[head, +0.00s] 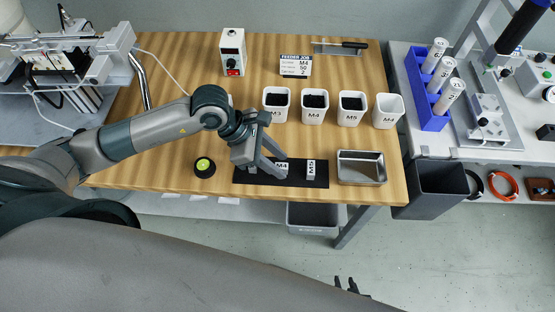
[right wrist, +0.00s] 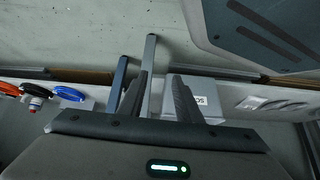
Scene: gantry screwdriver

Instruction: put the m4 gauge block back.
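The M4 gauge block (head: 282,166) shows its white label on the black mat (head: 247,178) near the front of the wooden table. The M5 gauge block (head: 311,169) stands to its right on the same mat. My left gripper (head: 271,171) points down at the mat, with its fingers right at the M4 block. The fingers partly cover the block, so I cannot tell whether they grip it. My right gripper (head: 346,285) is low in the head view, away from the table. In the right wrist view my right gripper (right wrist: 158,88) is open and empty.
A metal tray (head: 361,168) sits right of the mat, and a black-and-green round item (head: 204,167) sits left. Several white bins (head: 313,115) line up behind. A feeder job card (head: 296,65) and a screwdriver (head: 340,44) lie further back. A grey bin (head: 437,187) is off the right edge.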

